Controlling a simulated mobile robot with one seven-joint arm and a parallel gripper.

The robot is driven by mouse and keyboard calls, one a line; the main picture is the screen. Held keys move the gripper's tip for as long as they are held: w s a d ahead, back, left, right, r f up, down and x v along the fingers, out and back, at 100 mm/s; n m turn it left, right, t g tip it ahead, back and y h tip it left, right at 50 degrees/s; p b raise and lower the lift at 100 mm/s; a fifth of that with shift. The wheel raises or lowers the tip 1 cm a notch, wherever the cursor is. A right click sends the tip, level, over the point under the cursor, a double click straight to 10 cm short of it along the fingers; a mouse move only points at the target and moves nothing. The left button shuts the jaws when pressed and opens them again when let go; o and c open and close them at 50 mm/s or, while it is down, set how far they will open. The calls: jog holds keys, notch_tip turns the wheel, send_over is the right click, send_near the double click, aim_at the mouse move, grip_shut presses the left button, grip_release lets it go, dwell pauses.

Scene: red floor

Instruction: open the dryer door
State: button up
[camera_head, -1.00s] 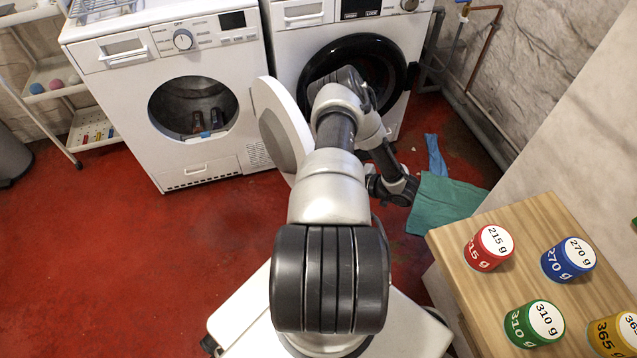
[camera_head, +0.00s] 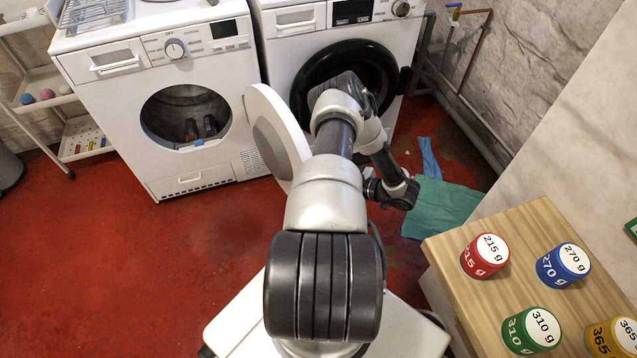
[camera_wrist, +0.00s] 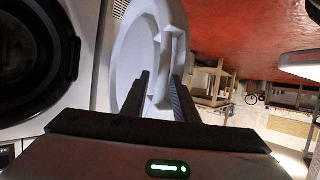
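The dryer (camera_head: 100,130) is the white machine on the left. Its round white door (camera_head: 272,125) stands swung wide open on the right side, and the drum opening shows with dark items inside. In the wrist view the open door (camera_wrist: 130,60) is ahead, with a raised, handle-like part (camera_wrist: 172,60) at its edge. My gripper (camera_wrist: 160,76) is open, its two dark fingers apart with part of the door showing between them. I cannot tell whether they touch it.
A washing machine (camera_head: 295,65) with a dark round door stands right of the dryer. A wooden-topped stand (camera_head: 470,300) with several labelled weights is at the right front. Green cloth (camera_head: 450,205) lies on the floor. A shelf trolley (camera_head: 50,110) stands far left. Red floor before the dryer is clear.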

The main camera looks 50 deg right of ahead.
jog(key=p+v, duration=0.2)
jog(key=v, duration=1.3)
jog(key=shift+a, duration=0.2)
jog(key=shift+s, duration=0.15)
